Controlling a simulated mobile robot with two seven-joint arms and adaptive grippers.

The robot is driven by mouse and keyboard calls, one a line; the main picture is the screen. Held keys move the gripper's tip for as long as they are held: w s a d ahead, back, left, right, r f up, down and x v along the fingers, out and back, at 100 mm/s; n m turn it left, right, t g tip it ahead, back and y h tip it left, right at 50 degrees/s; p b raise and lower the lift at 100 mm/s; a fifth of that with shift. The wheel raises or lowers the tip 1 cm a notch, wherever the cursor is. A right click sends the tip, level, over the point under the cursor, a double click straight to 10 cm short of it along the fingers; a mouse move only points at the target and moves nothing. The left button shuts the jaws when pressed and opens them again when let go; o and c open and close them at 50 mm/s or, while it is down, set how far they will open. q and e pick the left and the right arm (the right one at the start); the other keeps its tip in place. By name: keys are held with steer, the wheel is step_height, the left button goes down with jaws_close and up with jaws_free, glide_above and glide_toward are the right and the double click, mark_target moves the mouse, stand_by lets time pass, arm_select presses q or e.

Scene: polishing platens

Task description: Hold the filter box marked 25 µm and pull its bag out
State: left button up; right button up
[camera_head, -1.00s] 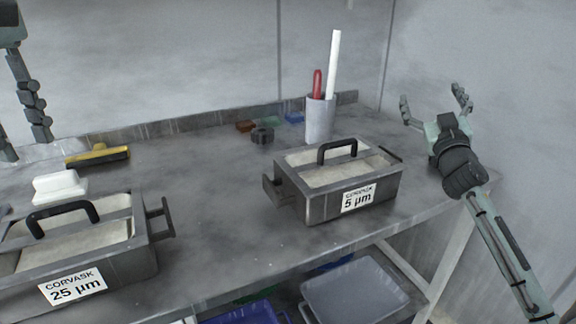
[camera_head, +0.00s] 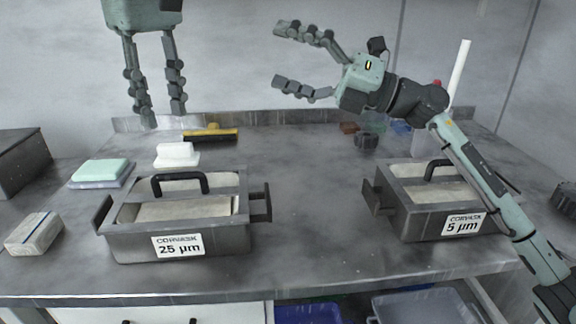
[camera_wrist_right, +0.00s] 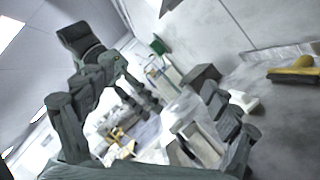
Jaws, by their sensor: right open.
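The filter box marked 25 µm (camera_head: 130,245) stands on the bench at left centre in the head view. It is a grey metal box with a side handle at each end. A pale bag (camera_head: 185,211) sits inside, with a black arched handle (camera_head: 180,179) over it. My left gripper (camera_head: 164,118) hangs above and behind this box, fingers pointing down, apart and empty. My right gripper (camera_head: 278,56) is raised at upper centre, fingers spread wide towards the left, empty. In the right wrist view its fingers frame a tilted view of the room.
A similar box marked 5 µm (camera_head: 408,222) stands to the right, partly behind my right arm. A sponge block (camera_head: 35,234), a green-topped pad (camera_head: 101,172), a white block (camera_head: 176,156) and a yellow squeegee (camera_head: 211,132) lie around the 25 µm box. Bench between the boxes is clear.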

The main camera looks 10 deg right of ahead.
steer(key=s+a+f+n+g+h, duration=0.55)
steer(key=a+f+n+g, duration=0.2)
steer(key=a+n, duration=0.2)
steer(key=d+f+n+h, duration=0.6)
steer(key=d+f+h, duration=0.3)
steer(key=f+h, duration=0.1)
steer(key=shift+y, duration=0.25)
steer(key=shift+s+x, duration=0.15)
steer(key=shift+x, duration=1.5)
steer(key=shift+s+x, duration=0.15)
steer(key=shift+x, duration=1.55)
steer(key=shift+a, duration=0.1)
steer(key=c, duration=1.7)
steer(key=o, duration=1.1)
steer(key=shift+c, duration=0.2)
steer(key=c, duration=0.7)
